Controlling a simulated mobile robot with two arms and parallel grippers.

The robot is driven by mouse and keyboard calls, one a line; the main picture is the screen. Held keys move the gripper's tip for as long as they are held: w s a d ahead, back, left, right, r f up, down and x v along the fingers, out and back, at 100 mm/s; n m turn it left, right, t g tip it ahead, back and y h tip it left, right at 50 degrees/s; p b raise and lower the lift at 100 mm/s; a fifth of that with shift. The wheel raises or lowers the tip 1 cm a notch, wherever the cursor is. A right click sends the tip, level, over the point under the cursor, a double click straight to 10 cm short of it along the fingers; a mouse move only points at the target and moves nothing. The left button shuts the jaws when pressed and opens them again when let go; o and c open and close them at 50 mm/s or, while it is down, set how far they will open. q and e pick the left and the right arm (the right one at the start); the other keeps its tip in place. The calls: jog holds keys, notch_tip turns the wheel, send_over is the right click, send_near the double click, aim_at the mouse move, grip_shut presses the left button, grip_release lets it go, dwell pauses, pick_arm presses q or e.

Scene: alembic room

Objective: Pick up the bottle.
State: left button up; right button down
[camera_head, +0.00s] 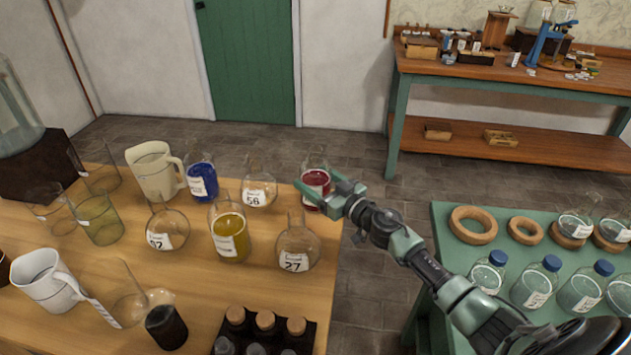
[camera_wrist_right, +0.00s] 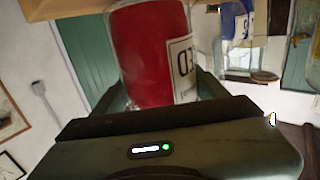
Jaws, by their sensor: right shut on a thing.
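A glass bottle of red liquid (camera_head: 316,182) with a white label stands at the right edge of the wooden table (camera_head: 190,262). My right gripper (camera_head: 322,195) reaches it from the right and is shut on it. In the right wrist view, the red bottle (camera_wrist_right: 150,55) fills the space between the fingers, its label facing right. I cannot tell from the head view whether its base touches the table. My left gripper is not in view.
A flask marked 56 (camera_head: 258,184), a blue bottle (camera_head: 201,178), a yellow flask (camera_head: 230,236) and a flask marked 27 (camera_head: 298,248) stand nearby. A green table (camera_head: 446,232) with blue-capped bottles and cork rings is at the right. Bare floor lies between the tables.

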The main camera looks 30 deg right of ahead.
notch_tip(320, 180, up, 16)
jog(key=p, duration=0.6)
jog(key=shift+f+p, duration=0.15)
jog(key=shift+p, duration=0.15)
jog(key=shift+r+p, duration=0.55)
jog(key=shift+r, duration=1.55)
jog(key=shift+s, duration=0.1)
